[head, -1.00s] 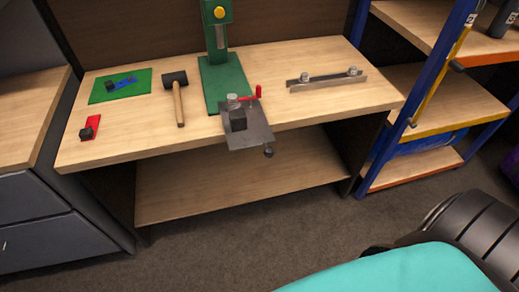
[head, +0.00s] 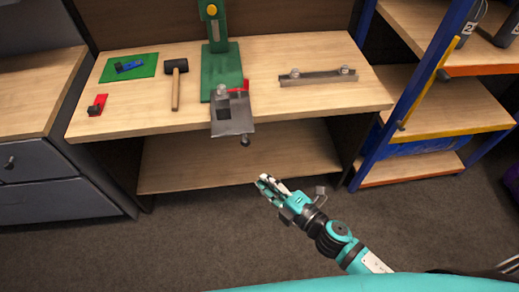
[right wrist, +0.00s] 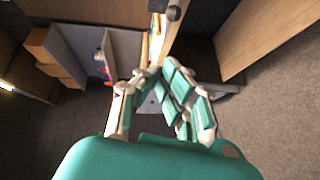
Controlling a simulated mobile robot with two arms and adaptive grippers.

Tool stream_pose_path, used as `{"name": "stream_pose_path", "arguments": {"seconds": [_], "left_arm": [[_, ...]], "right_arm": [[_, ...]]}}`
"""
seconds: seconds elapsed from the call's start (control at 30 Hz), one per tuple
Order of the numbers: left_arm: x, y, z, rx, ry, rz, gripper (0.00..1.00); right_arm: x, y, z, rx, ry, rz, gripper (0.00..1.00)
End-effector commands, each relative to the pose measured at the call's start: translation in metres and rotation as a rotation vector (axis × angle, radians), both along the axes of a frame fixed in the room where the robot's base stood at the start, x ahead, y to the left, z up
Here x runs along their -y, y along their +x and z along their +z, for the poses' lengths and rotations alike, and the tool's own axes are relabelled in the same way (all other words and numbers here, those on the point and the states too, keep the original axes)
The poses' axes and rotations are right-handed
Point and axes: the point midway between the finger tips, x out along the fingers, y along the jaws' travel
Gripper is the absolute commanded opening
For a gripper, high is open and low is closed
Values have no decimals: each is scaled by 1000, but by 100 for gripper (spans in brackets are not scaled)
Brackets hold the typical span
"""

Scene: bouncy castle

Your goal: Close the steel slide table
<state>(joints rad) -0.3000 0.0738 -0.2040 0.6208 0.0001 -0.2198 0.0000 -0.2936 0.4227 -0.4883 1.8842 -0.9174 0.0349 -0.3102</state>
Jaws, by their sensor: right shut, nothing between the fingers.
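The steel slide table (head: 232,125) is a grey plate at the foot of a green press (head: 221,72) on the wooden workbench. Its near end juts out past the bench's front edge. A dark round knob (head: 245,141) sits at that near end, and a red part lies beside the plate at its back right. My right gripper (head: 266,183) is shut and empty, in front of the bench, below and right of the knob and apart from it. In the right wrist view its fingers (right wrist: 158,76) meet near the middle. My left gripper is not in view.
On the workbench (head: 320,104) lie a mallet (head: 176,84), a green mat (head: 112,68), a red block piece (head: 98,106) and a steel bar with bolts (head: 318,77). A grey drawer cabinet (head: 50,178) stands left, a blue-framed shelf (head: 440,110) right. The floor in front is clear.

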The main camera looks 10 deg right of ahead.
Motion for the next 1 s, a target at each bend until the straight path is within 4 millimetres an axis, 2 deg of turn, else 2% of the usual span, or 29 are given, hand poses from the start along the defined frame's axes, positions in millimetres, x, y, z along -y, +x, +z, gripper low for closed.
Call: {"name": "stream_pose_path", "arguments": {"seconds": [0.03,0.2,0.5,0.73,1.0], "left_arm": [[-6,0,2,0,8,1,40],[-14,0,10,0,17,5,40],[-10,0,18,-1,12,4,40],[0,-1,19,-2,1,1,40],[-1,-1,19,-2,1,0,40]], "right_arm": [[-3,5,1,2,2,-1,0],[-20,31,-2,1,3,-3,0],[-56,82,-12,-3,5,-4,0],[-47,111,-19,-2,3,-4,0],[-45,117,-22,-4,3,-3,0]]}}
